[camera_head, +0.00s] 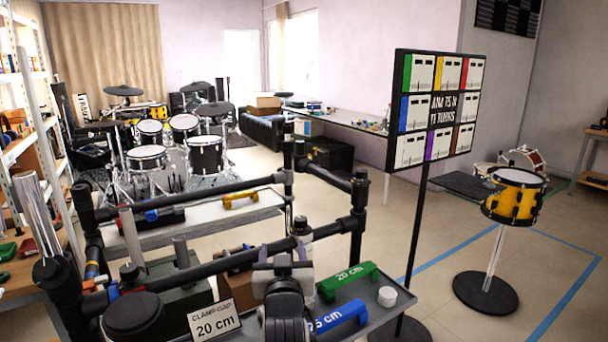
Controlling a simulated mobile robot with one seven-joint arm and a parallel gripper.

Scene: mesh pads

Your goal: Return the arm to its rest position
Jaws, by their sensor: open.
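My gripper (283,254) is at the lower middle of the head view, at the end of my dark and pale arm (286,305). Its jaws are open, and I see nothing held between them. It is in front of the black tube frame (222,262), close to the frame's near horizontal bar in the picture; I cannot tell whether they touch. A green block (347,281) marked "20 cm" and a blue block (340,318) lie just to its right on a grey tray (395,318). The lower part of my arm is cut off by the picture edge.
A card (214,321) reading "CLAMP GAP 20 cm" stands left of my arm. A white puck (387,296) sits on the tray. A board with coloured cards (404,116) stands on a pole at right. A yellow drum (514,197) stands farther right. Floor between them is open.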

